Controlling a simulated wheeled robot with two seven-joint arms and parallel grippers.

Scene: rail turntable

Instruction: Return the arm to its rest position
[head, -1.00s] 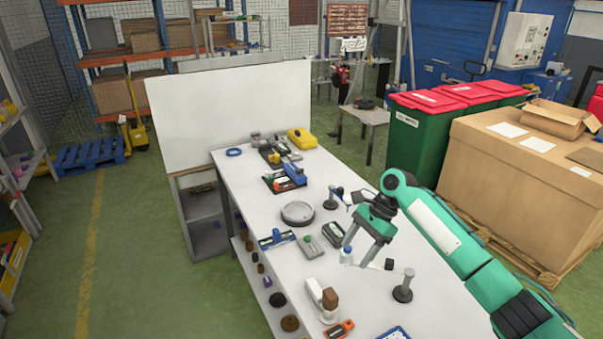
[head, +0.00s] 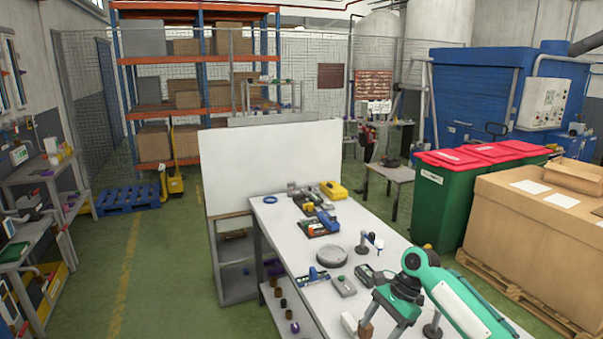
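My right arm (head: 457,298) is green and comes in from the lower right over the white workbench (head: 290,236). Its gripper (head: 383,328) points down over the bench's near part. The two fingers look spread apart, with nothing seen held between them. The fingertips are close to the picture's bottom edge, so their height above the bench is hard to judge. My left arm and gripper are not in view.
A round grey turntable (head: 332,256) sits mid-bench, with a small post (head: 367,245) beside it and a grey-green device (head: 367,274) near the gripper. A second post (head: 432,327) stands close to the arm. Green bins (head: 436,205) and a large carton (head: 535,235) stand right.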

